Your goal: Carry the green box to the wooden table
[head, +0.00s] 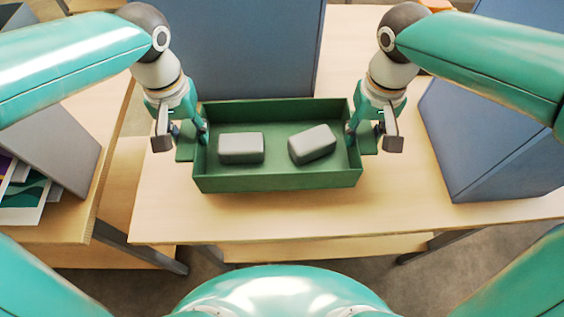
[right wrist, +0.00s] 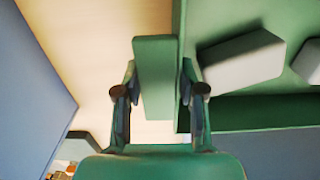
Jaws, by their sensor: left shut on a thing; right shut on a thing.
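The green box (head: 278,180) is an open tray with a tab handle on each short side. In the head view it is at the middle of the wooden table (head: 200,224), level; I cannot tell whether it touches the top. Two grey blocks, a left one (head: 241,148) and a right one (head: 312,144), lie inside it. My left gripper (head: 187,137) is shut on the box's left handle. My right gripper (head: 366,136) is shut on its right handle. In the right wrist view the right handle (right wrist: 155,75) sits between the fingers (right wrist: 158,95).
A blue-grey panel (head: 245,45) stands behind the box. A blue-grey block-like object (head: 490,145) stands on the right of the table. Another table at left holds a grey object (head: 65,140) and printed sheets (head: 25,200). The table's front strip is clear.

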